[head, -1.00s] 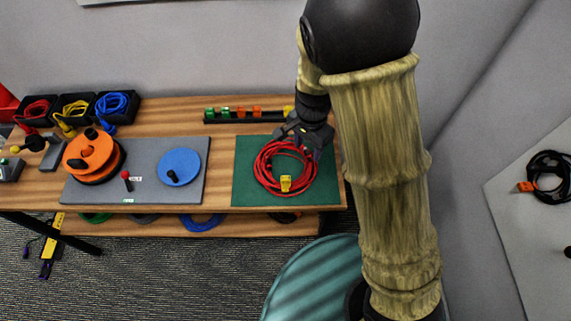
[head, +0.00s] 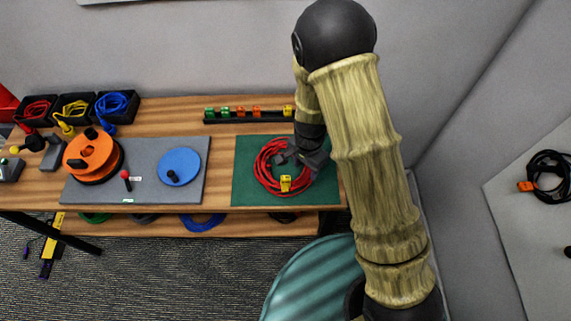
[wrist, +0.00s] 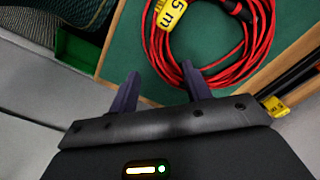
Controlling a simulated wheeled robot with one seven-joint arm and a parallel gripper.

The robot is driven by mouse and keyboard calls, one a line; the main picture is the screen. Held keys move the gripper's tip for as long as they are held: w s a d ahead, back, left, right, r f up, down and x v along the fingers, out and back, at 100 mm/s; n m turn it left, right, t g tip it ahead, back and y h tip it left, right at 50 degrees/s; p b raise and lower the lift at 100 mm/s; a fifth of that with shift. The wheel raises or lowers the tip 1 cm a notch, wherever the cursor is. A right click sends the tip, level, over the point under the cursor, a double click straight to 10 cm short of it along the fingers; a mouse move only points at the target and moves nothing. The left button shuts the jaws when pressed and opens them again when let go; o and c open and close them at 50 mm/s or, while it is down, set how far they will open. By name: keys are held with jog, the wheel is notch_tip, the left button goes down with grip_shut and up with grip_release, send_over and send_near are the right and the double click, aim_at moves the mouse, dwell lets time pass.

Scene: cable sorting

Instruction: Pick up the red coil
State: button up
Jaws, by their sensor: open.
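The red coil (head: 262,180) lies on a dark green mat (head: 243,190) at the right end of the wooden bench. A yellow tag (head: 285,184) is on its near side. In the wrist view the red coil (wrist: 218,78) is just beyond the fingers, and its yellow tag (wrist: 171,14), reading "5 m", is at the top. My gripper (head: 284,160) is over the coil's upper right part in the head view. In the wrist view my gripper (wrist: 160,88) is open with nothing between the fingers. I cannot tell whether a finger touches the coil.
A grey board (head: 140,192) with an orange reel (head: 90,155) and a blue disc (head: 180,165) lies left of the mat. A black rack (head: 222,118) with coloured blocks stands behind. Black bins (head: 116,107) with cables stand at back left. A black cable (head: 550,178) lies on a surface at right.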

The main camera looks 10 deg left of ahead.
aim_at(302, 177)
jog(key=shift+f, duration=0.7)
jog(key=shift+w+a+f+p, duration=0.1)
jog(key=shift+f+p, duration=0.1)
jog(key=shift+f, duration=0.65)
jog(key=shift+s+a+f+p, duration=0.1)
jog(key=shift+f+p, duration=0.05)
jog(key=shift+f, duration=0.75)
jog(key=shift+w+a+f+p, duration=0.1)
jog(key=shift+f+p, duration=0.1)
jog(key=shift+f, duration=0.65)
grip_shut()
